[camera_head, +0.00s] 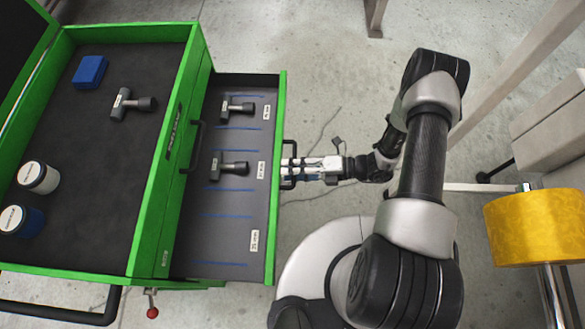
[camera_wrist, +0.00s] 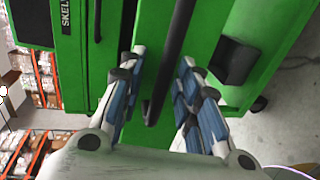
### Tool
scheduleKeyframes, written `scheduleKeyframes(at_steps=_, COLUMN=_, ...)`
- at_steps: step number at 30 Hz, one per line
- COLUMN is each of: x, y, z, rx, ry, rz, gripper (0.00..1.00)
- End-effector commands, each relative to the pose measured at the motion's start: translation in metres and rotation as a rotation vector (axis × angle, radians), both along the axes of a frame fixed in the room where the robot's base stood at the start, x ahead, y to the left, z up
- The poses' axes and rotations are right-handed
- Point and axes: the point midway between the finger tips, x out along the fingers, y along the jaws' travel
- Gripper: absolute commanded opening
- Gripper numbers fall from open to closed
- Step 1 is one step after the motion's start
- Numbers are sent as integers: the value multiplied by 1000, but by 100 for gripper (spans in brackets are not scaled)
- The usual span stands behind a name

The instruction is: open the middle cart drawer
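The green tool cart (camera_head: 190,60) stands at the left in the head view. One of its drawers (camera_head: 225,212) is pulled out to the right, below a closed upper front with its own black handle (camera_head: 196,146). Two dark hammer-like tools (camera_head: 236,107) (camera_head: 228,168) lie in the open drawer, beside blue lines and white labels. My gripper (camera_head: 290,170) is at this drawer's black handle (camera_head: 287,150). In the wrist view its fingers (camera_wrist: 161,58) stand on either side of the black handle bar (camera_wrist: 172,50), with visible gaps. The gripper looks open; finger contact deeper down is unclear.
The cart top holds a blue box (camera_head: 89,72), another hammer-like tool (camera_head: 132,104) and two white-lidded jars (camera_head: 38,177) (camera_head: 21,221). A yellow roll (camera_head: 541,227) stands at the right. Concrete floor (camera_head: 310,50) is clear behind the arm. Shelving (camera_wrist: 48,80) shows in the wrist view.

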Motion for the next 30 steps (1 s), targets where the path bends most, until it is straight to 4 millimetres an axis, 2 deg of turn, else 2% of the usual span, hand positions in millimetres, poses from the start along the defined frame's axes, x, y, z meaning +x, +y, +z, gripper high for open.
scheduleKeyframes(at_steps=8, x=0, y=-6, z=1, rx=-1, ry=0, rz=-1, gripper=31)
scheduleKeyframes(at_steps=11, x=-1, y=-20, z=3, rx=-1, ry=-1, rz=-4, gripper=31)
scheduleKeyframes(at_steps=21, x=-6, y=-89, z=18, rx=-1, ry=-2, rz=-5, gripper=31)
scheduleKeyframes(at_steps=25, x=-8, y=-107, z=22, rx=-1, ry=-2, rz=-3, gripper=31)
scheduleKeyframes(at_steps=30, x=-9, y=-117, z=24, rx=-1, ry=0, rz=0, gripper=31)
